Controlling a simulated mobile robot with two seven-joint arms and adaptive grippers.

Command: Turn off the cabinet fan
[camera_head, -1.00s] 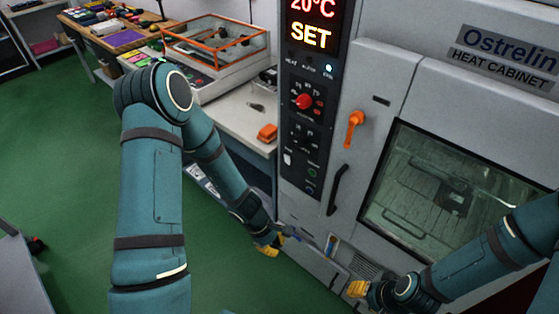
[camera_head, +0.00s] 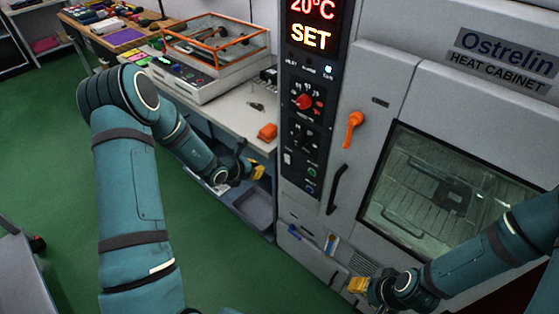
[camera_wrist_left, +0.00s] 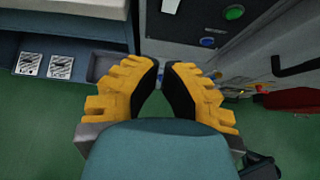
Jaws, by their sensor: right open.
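The heat cabinet (camera_head: 385,75) stands at the right in the head view. Its dark control panel (camera_head: 297,130) has a red knob (camera_head: 304,102), a white switch (camera_head: 287,158), a green button (camera_head: 312,172) and a blue button (camera_head: 310,189). The labels are too small to read, so I cannot tell which control is the fan's. My left gripper (camera_head: 258,172) is left of the panel's lower end, apart from it. In the left wrist view, my left gripper (camera_wrist_left: 161,66) is open and empty, with the green button (camera_wrist_left: 234,12) beyond it. My right gripper (camera_head: 357,286) is low before the cabinet, open.
An orange door handle (camera_head: 353,122) and a black handle (camera_head: 338,188) stick out right of the panel. Green floor (camera_head: 50,150) lies open at the left.

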